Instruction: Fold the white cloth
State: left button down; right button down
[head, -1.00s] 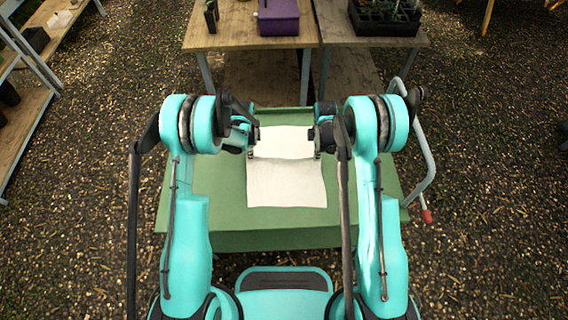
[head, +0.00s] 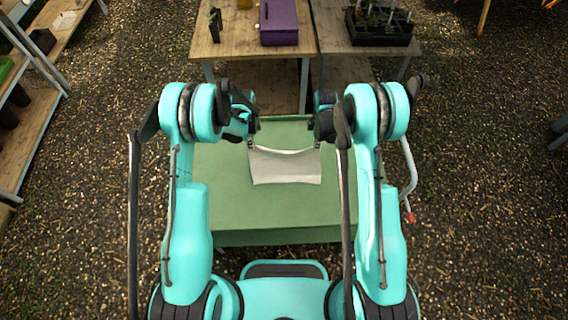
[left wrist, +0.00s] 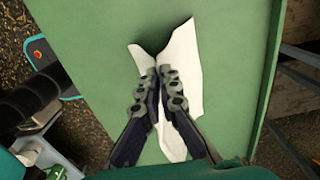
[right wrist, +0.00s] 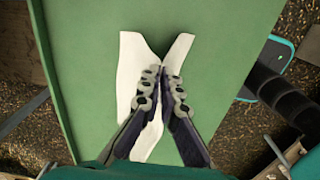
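The white cloth (head: 286,167) is on the green table (head: 270,215). Its far edge sags between my two grippers, and its near part reaches toward the front. My left gripper (head: 251,143) is at its far left corner, and my right gripper (head: 316,143) is at its far right corner. In the left wrist view the fingers (left wrist: 158,72) are together on the cloth (left wrist: 183,55), which puckers at the tips. The right wrist view shows the same for the right fingers (right wrist: 162,72) on the cloth (right wrist: 132,70). Whether the near part rests on the table is hard to tell.
A wooden bench with a purple box (head: 279,22) and a dark tray of seedlings (head: 380,26) stands behind the table. A metal rail with a red tip (head: 410,217) is at the table's right. The table's front is clear.

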notch_tip(320, 180, up, 8)
jog(key=p, duration=0.6)
jog(key=shift+p, duration=0.4)
jog(key=shift+f+b, duration=0.2)
jog(key=shift+b, duration=0.15)
